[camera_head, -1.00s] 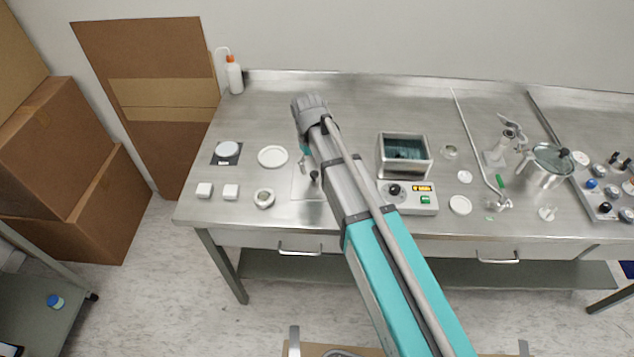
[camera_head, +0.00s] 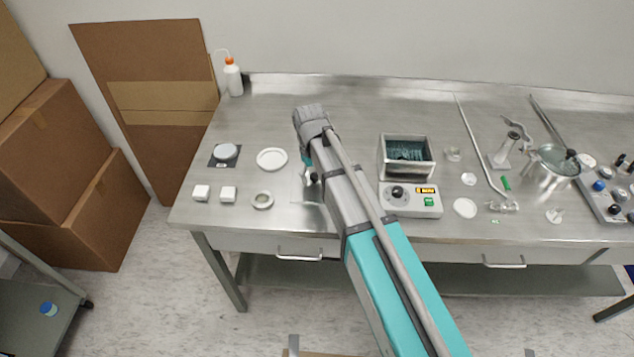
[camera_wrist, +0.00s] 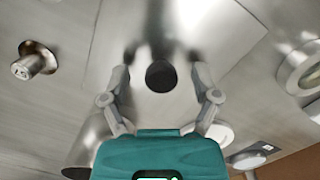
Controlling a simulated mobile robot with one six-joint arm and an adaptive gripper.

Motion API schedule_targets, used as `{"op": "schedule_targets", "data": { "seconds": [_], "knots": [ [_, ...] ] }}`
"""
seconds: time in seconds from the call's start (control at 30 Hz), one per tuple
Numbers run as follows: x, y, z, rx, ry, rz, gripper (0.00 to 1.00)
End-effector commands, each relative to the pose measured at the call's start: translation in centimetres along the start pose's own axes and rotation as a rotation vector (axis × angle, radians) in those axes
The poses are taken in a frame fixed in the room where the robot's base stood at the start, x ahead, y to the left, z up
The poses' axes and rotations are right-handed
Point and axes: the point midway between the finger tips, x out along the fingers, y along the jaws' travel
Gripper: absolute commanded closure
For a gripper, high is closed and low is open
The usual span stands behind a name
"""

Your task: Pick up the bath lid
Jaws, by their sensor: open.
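The bath lid (camera_head: 303,193) is a flat shiny metal plate with a round black knob, lying on the steel bench left of the open bath (camera_head: 405,150). In the wrist view the lid's plate (camera_wrist: 215,28) fills the upper middle, with the black knob (camera_wrist: 160,76) at the centre. My gripper (camera_head: 309,174) is low over the lid in the head view, partly hidden by my arm. In the wrist view my gripper (camera_wrist: 162,62) has its two fingers apart, one on each side of the knob. A gap shows between knob and fingers. I cannot tell the remaining height.
The bath's control box (camera_head: 410,199) stands in front of the bath. A wash bottle (camera_head: 233,78) stands at the back left. Glassware and stands fill the right.

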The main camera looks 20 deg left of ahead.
Motion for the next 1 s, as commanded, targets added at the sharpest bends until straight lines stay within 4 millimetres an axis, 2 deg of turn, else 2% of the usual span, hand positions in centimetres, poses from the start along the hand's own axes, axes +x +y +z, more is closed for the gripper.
{"op": "schedule_targets", "data": {
  "seconds": [0.13, 0.17, 0.57, 1.0],
  "knots": [
    [0.00, 0.01, 0.00, 0.000, 0.000, 0.000, 0.21],
    [0.00, 0.01, 0.00, 0.000, 0.000, 0.000, 0.25],
    [0.01, 0.01, 0.01, 0.000, 0.000, 0.000, 0.99],
    [-0.12, 0.01, 0.02, 0.000, 0.000, 0.000, 1.00]
  ]
}}
